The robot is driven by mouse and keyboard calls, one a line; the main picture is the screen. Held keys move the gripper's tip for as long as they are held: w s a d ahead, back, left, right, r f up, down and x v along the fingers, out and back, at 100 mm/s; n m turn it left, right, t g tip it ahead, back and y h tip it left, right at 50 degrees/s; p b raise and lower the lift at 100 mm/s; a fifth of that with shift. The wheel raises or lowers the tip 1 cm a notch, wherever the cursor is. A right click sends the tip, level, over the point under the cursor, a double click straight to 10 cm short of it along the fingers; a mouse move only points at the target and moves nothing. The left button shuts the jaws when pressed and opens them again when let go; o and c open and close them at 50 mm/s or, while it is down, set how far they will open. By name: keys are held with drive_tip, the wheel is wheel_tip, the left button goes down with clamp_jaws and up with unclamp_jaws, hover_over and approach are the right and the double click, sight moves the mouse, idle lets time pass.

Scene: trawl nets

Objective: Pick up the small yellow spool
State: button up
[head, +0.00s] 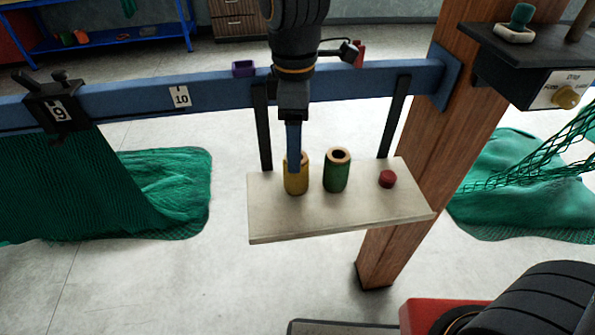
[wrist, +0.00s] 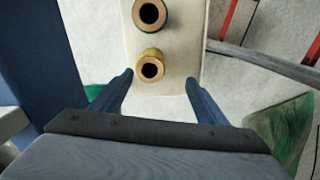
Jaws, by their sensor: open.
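The small yellow spool (head: 297,184) stands upright on a pale hanging shelf (head: 340,217), left of a green spool (head: 337,172). My gripper (head: 294,168) is over the yellow spool in the head view, and a blue finger hides part of it. In the wrist view the yellow spool (wrist: 150,67) shows its round hollow top just beyond the fingertips. My gripper (wrist: 157,76) is open there, with one finger on each side of the spool's line and nothing between them. The green spool (wrist: 149,14) is behind it.
A small red object (head: 387,179) sits on the shelf right of the green spool. The shelf hangs by black straps from a blue beam (head: 220,92). A wooden post (head: 440,150) stands at the right. Green nets (head: 180,185) lie on the floor.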

sight(296, 175)
drive_tip(key=shift+w+a+f+b, duration=0.1)
drive_tip(key=shift+w+f, duration=0.2)
drive_tip(key=shift+f, duration=1.65)
drive_tip(key=shift+w+d+f+b, duration=0.1)
drive_tip(key=shift+w+f, duration=0.25)
drive_tip(key=shift+f, duration=1.6)
drive_tip(key=shift+w+a+f+b, duration=0.1)
drive_tip(key=shift+w+f, duration=0.2)
drive_tip(key=shift+f, duration=1.65)
drive_tip(key=c, duration=1.2)
drive_tip(key=shift+r, duration=0.1)
